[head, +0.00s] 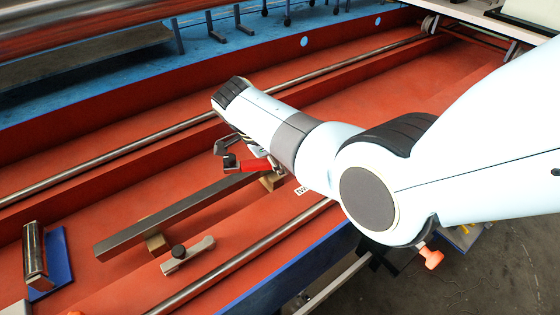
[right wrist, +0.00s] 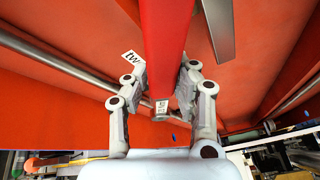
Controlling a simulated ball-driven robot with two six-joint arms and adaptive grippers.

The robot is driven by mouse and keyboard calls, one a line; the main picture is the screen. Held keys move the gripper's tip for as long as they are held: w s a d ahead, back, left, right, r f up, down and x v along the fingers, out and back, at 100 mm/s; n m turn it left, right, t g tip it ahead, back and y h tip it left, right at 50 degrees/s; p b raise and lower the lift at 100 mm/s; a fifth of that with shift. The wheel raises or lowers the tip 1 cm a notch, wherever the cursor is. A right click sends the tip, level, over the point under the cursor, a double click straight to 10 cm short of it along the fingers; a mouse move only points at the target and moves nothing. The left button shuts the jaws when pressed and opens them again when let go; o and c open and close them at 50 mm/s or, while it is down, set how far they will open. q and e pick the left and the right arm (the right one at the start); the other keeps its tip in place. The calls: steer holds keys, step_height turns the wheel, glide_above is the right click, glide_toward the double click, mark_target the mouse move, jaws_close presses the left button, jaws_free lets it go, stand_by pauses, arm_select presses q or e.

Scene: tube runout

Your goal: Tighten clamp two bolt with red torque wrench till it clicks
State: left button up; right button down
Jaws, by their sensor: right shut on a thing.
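The red torque wrench (right wrist: 166,35) runs between the fingers of my right gripper (right wrist: 162,80) in the right wrist view. The gripper is shut on its red handle, whose silver end with a small label points toward the camera. In the head view a short stretch of the red wrench (head: 256,165) shows beside my right gripper (head: 236,154), low over the red bed; my forearm hides much of it. The far end of the wrench is out of the right wrist view. I cannot pick out clamp two or its bolt. My left gripper is not in view.
A long grey bar (head: 170,216) lies on wooden blocks (head: 157,243). A grey piece with a black knob (head: 188,254) lies in front of it. A metal roller (head: 35,252) stands by a blue plate (head: 58,262) at left. Steel rails (head: 120,160) run along the bed.

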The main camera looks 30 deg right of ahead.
steer(key=shift+r, duration=0.25)
step_height(320, 180, up, 5)
steer(key=p, duration=0.4)
steer(key=shift+p, duration=0.3)
